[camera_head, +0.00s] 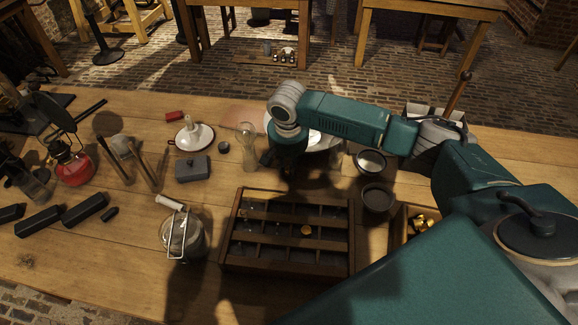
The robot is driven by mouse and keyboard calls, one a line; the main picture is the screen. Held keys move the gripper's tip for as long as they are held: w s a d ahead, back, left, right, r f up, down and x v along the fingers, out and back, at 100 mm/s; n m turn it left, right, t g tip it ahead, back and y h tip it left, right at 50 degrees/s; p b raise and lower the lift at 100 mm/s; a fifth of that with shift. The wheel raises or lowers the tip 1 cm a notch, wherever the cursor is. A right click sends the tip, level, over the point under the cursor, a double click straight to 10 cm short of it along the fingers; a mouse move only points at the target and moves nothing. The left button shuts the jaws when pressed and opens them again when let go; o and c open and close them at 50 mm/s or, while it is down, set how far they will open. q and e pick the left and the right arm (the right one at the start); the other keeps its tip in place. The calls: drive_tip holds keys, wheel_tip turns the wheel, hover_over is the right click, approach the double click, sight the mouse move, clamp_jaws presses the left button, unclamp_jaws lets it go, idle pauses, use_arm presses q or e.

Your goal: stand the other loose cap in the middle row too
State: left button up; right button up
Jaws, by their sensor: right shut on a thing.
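The dark wooden tray (353,240), divided into compartments, lies at the front middle of the table. A round brass-coloured cap (306,230) shows in its middle row, right of centre. Small pale bits show in the left compartments, too small to name. My right arm reaches in from the right, and its gripper (273,163) points down just behind the tray's back edge. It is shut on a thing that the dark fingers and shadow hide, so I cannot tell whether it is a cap. My left gripper is out of view.
A wire-clasp glass jar (184,237) stands left of the tray. A grey box (193,168), candle dish (195,137) and glass vessel (247,147) stand behind. Dark bowls (377,197) and a box of brass pieces (421,223) are at right. A red lantern (72,168) stands left.

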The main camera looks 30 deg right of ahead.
drive_tip(key=shift+f, duration=0.1)
drive_tip(key=o, duration=0.8)
